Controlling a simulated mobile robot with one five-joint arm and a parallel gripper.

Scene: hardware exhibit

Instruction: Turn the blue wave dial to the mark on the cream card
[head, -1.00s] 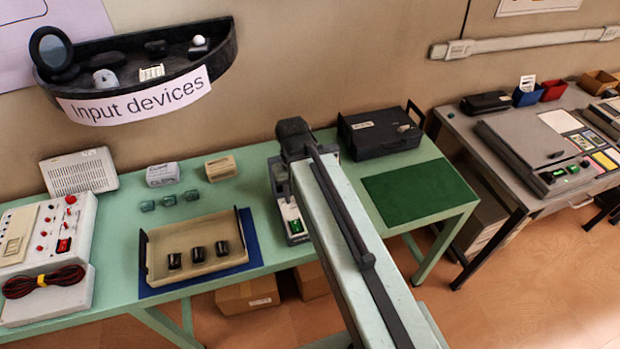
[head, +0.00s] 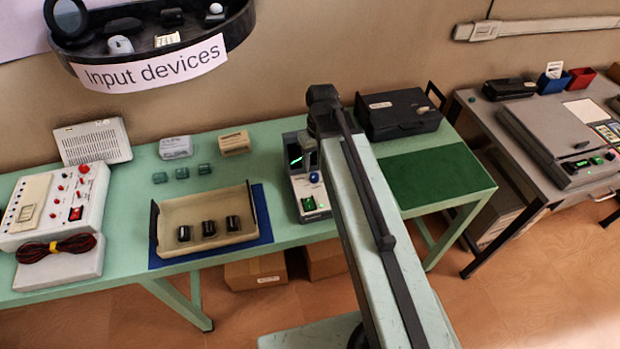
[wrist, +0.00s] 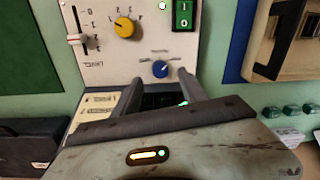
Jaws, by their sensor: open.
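The blue dial (wrist: 160,68) sits on the pale front panel of a device in the wrist view, with a white pointer line and small marks around it. In the head view a blue knob (head: 314,177) shows on the white device (head: 309,190) beside my arm. My gripper (wrist: 160,77) is open; its two dark fingers point at the panel, one tip on each side just below the blue dial. I cannot tell whether they touch it. A cream card with print (wrist: 97,104) lies left of the fingers, partly hidden by my gripper. Its mark is too small to make out.
A yellow dial (wrist: 124,27), a slider (wrist: 78,38) and a green switch (wrist: 183,15) share the panel. In the head view a tan tray (head: 207,244) stands left of the device, a green mat (head: 433,176) and black case (head: 398,113) right of it.

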